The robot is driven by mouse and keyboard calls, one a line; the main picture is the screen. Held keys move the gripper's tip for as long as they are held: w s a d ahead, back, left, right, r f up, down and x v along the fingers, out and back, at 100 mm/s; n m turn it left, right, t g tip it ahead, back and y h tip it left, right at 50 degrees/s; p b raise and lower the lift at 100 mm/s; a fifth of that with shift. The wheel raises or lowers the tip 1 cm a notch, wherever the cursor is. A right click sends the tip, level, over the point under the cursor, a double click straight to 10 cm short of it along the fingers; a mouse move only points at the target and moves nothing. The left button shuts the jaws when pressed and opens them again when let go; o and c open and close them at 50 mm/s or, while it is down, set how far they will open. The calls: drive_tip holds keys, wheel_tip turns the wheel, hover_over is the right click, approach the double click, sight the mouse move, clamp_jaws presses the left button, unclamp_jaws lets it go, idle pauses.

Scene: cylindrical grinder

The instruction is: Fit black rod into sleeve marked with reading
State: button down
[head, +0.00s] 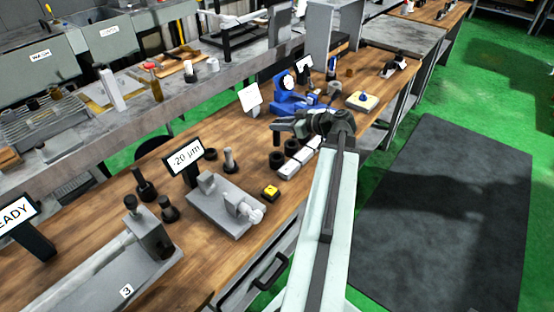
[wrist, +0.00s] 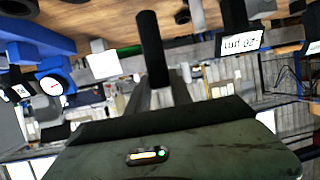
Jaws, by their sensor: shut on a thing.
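My gripper (head: 283,127) is over the workbench and points left in the head view. In the wrist view it is shut on a black rod (wrist: 152,48), which stands out past the grey fingers. Below and beside the gripper is a row of short black sleeves (head: 277,160), apart from the rod, each by a white block (head: 290,170). Any marks on the blocks are too small to read. A display (head: 185,157) reads about -20 µm; it also shows upside down in the wrist view (wrist: 242,43).
A grey gauge fixture (head: 222,208) and a yellow-topped block (head: 271,192) stand left of the sleeves. A blue device with a dial (head: 287,83) stands behind. Dark posts (head: 146,187) stand farther left.

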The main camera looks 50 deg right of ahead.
drive_tip(key=shift+f+b, duration=4.85)
drive_tip(key=shift+f, duration=0.25)
drive_tip(key=c, duration=1.1)
unclamp_jaws()
drive_tip(key=shift+r, duration=0.1)
drive_tip(key=shift+c, duration=0.2)
drive_tip(key=shift+r, duration=0.15)
drive_tip(key=p+v, duration=0.5)
drive_tip(key=v, duration=0.7)
drive_tip(key=shift+s, duration=0.1)
